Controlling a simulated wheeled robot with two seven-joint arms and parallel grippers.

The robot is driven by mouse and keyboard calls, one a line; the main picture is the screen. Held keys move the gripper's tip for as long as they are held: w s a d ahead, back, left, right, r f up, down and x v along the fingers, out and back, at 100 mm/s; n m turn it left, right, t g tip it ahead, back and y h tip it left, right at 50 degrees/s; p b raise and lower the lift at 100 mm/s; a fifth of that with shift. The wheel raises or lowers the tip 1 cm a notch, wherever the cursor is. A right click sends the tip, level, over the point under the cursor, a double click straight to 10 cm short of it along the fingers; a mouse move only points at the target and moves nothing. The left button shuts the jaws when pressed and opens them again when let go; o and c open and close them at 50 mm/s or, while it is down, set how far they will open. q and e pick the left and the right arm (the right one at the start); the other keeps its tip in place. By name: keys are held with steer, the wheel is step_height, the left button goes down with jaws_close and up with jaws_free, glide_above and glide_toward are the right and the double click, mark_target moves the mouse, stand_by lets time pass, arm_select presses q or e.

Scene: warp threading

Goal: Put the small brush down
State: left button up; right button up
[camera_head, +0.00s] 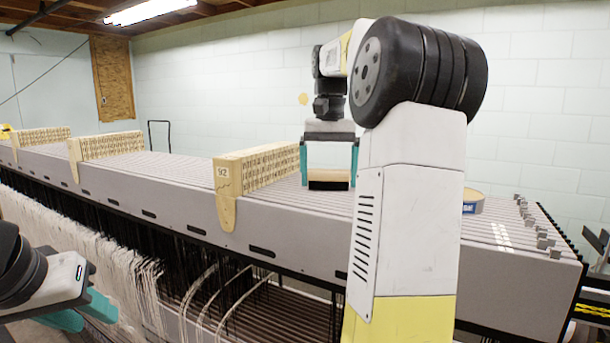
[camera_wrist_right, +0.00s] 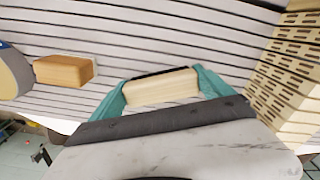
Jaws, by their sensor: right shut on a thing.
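My right gripper (camera_head: 328,178) hangs over the ridged grey top of the loom frames (camera_head: 310,200), right of the wooden block marked 92 (camera_head: 228,180). Its teal fingers are shut on the small brush (camera_head: 328,175), a pale wooden block with a dark strip. In the right wrist view the brush (camera_wrist_right: 162,90) sits between the fingertips (camera_wrist_right: 160,92), close over the ridges. I cannot tell whether it touches them. My left gripper (camera_head: 82,312) is at the lower left beside the white threads, its teal fingers apart and nothing seen between them.
A second wooden block (camera_wrist_right: 62,70) lies on the ridges in the right wrist view, near a tape roll (camera_wrist_right: 12,72). The tape roll (camera_head: 474,203) also shows right of my right arm. Slotted wooden blocks (camera_head: 110,145) stand farther left. White threads (camera_head: 110,270) hang in front.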

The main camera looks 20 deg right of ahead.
mark_target(329, 171)
steer(key=shift+f, duration=0.15)
steer(key=o, duration=1.2)
steer(key=shift+c, duration=0.2)
step_height(329, 171, up, 8)
steer(key=shift+f, duration=0.1)
